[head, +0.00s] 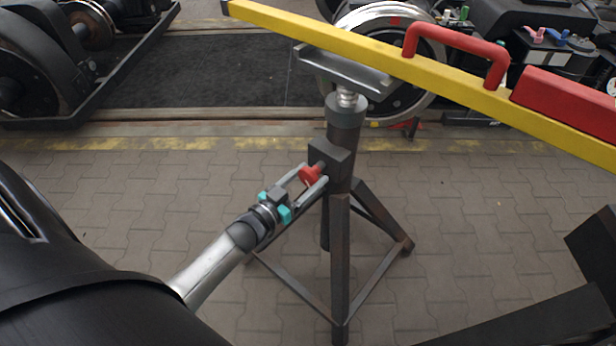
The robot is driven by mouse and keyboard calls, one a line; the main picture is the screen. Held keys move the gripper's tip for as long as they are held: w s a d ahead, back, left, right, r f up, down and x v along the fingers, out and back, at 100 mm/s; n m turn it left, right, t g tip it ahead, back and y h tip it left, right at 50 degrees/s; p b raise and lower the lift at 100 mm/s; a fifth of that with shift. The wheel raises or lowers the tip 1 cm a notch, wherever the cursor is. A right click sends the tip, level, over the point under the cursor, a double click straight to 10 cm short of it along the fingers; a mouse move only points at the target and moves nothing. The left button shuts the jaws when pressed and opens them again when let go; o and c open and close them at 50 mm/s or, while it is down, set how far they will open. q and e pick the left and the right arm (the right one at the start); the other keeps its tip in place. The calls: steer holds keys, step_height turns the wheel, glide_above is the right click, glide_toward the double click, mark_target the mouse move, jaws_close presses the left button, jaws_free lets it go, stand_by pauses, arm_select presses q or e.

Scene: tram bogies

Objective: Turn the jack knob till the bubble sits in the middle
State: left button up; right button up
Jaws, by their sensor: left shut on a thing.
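A dark jack stand (345,150) with a tripod base stands on the paving in the middle. A red knob (309,174) sticks out of the block on its left side. My left gripper (316,180) is shut on this knob, one finger on each side. A yellow beam (370,48) with a red handle lies across the jack's grey top plate and slopes down to the right in the picture. A small round pale face at the right picture edge is partly cut off, and I cannot make out a bubble. My right gripper is not in view.
A red box (565,100) sits on the right part of the beam. Wheels (395,60) and machinery stand behind the jack, beyond a yellow floor line (190,144). The paving left and right of the stand is clear.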

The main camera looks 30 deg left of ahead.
arm_select(q)
steer(key=shift+m, duration=0.4)
steer(key=shift+m, duration=0.6)
steer(key=m+p, duration=0.1)
steer(key=m, duration=0.2)
steer(key=shift+a, duration=0.1)
steer(key=m, duration=0.2)
steer(key=shift+m, duration=0.6)
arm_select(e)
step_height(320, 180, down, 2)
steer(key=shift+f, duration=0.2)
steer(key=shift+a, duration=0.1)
arm_select(q)
steer(key=o, duration=1.3)
steer(key=shift+o, duration=0.2)
